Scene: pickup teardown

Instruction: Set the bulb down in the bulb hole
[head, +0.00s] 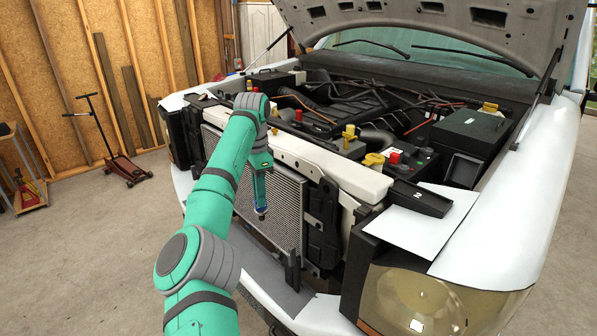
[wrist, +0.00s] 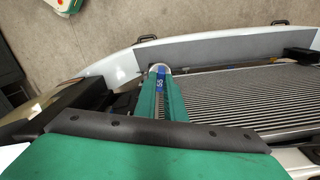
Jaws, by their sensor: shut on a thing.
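My gripper (head: 260,195) hangs in front of the pickup's grille, pointing down, with its fingers shut on the bulb. The large amber-tinted headlight (head: 400,290) is at the front right corner, well apart from the bulb. I cannot make out the bulb hole in either view.
The radiator (head: 285,205) stands close behind my gripper, and the bumper (head: 265,280) runs below. A pale crossbar (head: 330,172) lies above the radiator. The engine bay is open under the raised hood (head: 430,25). A red floor jack (head: 125,168) stands at left on clear floor.

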